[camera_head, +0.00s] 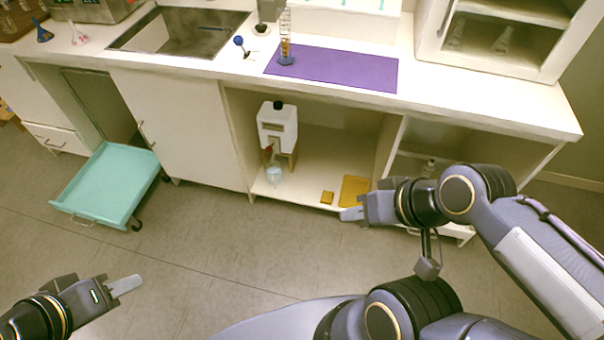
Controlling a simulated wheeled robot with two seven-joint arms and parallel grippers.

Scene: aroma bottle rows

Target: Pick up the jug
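A white jug (277,125) with a black cap and a small tap stands upright on a wooden stand (287,160) in the open lower cabinet. A small clear beaker (273,175) sits below the tap. My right gripper (351,214) is in front of the cabinet's lower shelf, to the right of the jug and below it, apart from it. My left gripper (126,285) is low over the floor at the bottom left, far from the jug. Both grippers' fingers overlap in this view, so their opening is unclear. I see nothing held in either one.
A yellow board (354,190) and a small yellow block (327,198) lie on the shelf near my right gripper. A teal cart (106,184) stands at the left. The counter above carries a purple mat (340,70) and a sink (180,32). The floor between the grippers is clear.

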